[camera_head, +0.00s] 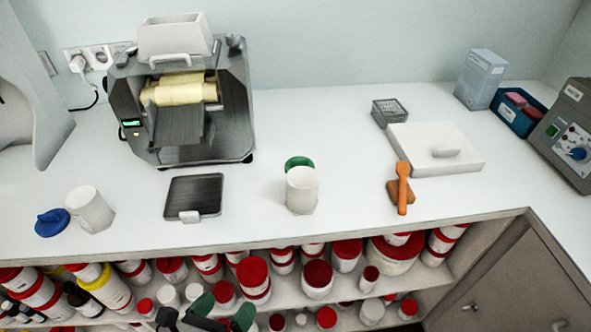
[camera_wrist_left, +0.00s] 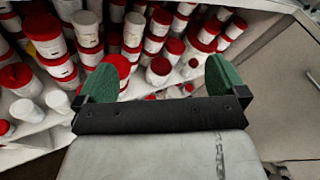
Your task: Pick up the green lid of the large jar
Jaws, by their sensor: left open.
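The green lid (camera_head: 299,162) lies at the far side of a white jar (camera_head: 302,192) on the counter, partly hidden by it. The jar stands upright near the middle of the counter. My left gripper (camera_head: 221,312) is low at the bottom of the head view, in front of the shelves under the counter. Its green fingers are apart, with nothing between them. In the left wrist view the open gripper (camera_wrist_left: 163,78) faces the shelves of bottles. The lid is not in the wrist view. My right gripper is not in view.
The counter's front edge (camera_head: 350,229) lies between my gripper and the lid. A roller mill (camera_head: 185,110) and dark plate (camera_head: 194,196) are left of the jar. A blue lid (camera_head: 52,222) lies far left.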

